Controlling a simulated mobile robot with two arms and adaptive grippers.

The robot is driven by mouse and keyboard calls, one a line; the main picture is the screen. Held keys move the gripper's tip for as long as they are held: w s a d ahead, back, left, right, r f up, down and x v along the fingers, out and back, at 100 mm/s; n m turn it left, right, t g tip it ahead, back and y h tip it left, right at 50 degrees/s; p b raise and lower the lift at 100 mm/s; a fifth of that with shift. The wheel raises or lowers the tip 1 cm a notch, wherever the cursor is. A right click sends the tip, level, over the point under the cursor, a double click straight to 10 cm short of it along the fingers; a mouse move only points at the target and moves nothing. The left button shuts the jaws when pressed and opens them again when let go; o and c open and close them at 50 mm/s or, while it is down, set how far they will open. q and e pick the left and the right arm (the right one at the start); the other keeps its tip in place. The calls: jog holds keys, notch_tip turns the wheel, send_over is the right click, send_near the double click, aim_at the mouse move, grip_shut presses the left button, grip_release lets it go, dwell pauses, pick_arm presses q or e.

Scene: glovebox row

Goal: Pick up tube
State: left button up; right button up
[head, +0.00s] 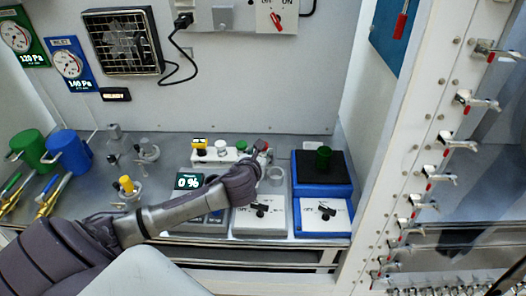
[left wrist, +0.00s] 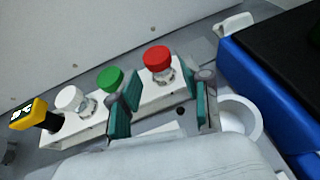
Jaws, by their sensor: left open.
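A white rack (left wrist: 75,143) holds clear tubes with white (left wrist: 70,98), green (left wrist: 110,78) and red (left wrist: 157,58) caps, and a yellow-and-black piece (left wrist: 30,115) stands at its left end. In the head view the rack (head: 228,156) lies on the bench, and the gripper covers its right end. My left gripper (left wrist: 167,84) is open, its two fingers pointing toward the rack. In the left wrist view the red-capped tube appears between the fingertips, and the left finger overlaps the green-capped tube. I cannot tell whether either finger touches a tube. My right gripper is not in view.
A white round cup (left wrist: 242,118) stands right of the rack. White switch boxes (head: 272,226) line the front edge. Green (head: 30,146) and blue (head: 69,152) mugs stand at left.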

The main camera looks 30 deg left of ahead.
aim_at(263, 154)
pick_arm(q)
jog(key=shift+w+a+f, duration=0.1)
jog(key=shift+w, duration=0.15)
jog(key=p+x, duration=0.1)
jog(key=x, duration=0.3)
jog(key=shift+a, duration=0.1)
jog(key=shift+w+a+f, duration=0.1)
jog(key=shift+w+a, duration=0.05)
jog(key=shift+w, duration=0.25)
jog(key=shift+s, duration=0.1)
jog(key=shift+c, duration=1.6)
jog(key=c, duration=0.5)
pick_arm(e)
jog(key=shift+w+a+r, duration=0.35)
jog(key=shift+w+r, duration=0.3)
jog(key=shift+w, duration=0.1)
